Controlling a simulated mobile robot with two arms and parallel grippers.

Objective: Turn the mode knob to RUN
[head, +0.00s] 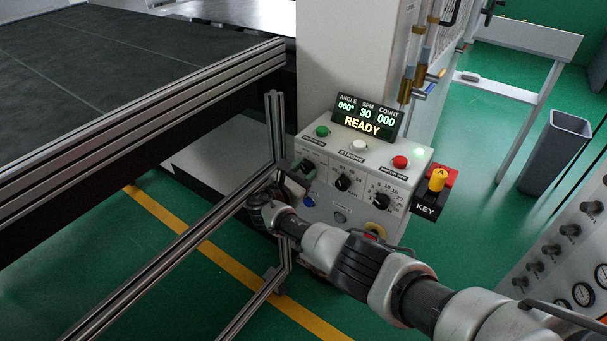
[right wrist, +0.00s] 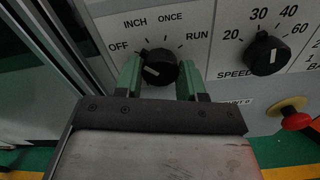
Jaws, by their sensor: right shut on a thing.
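The mode knob (right wrist: 160,66) is black with a white pointer mark. It sits on the grey control panel (right wrist: 222,92) under the printed labels OFF, INCH, ONCE and RUN. The pointer mark shows on the knob's left part, on the OFF and INCH side; its exact setting is hard to tell. My right gripper (right wrist: 159,76) has a green finger on each side of the knob and is shut on it. In the head view the gripper is at the panel's left end, partly hidden by my own wrist. My left gripper is not in view.
The speed knob (right wrist: 268,54) is right of the mode knob, with a red-and-yellow emergency button (right wrist: 292,116) below. The display (head: 366,112) reads READY. A key block (head: 432,192) is on the panel's right. An aluminium frame rail (head: 272,135) stands close on the left.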

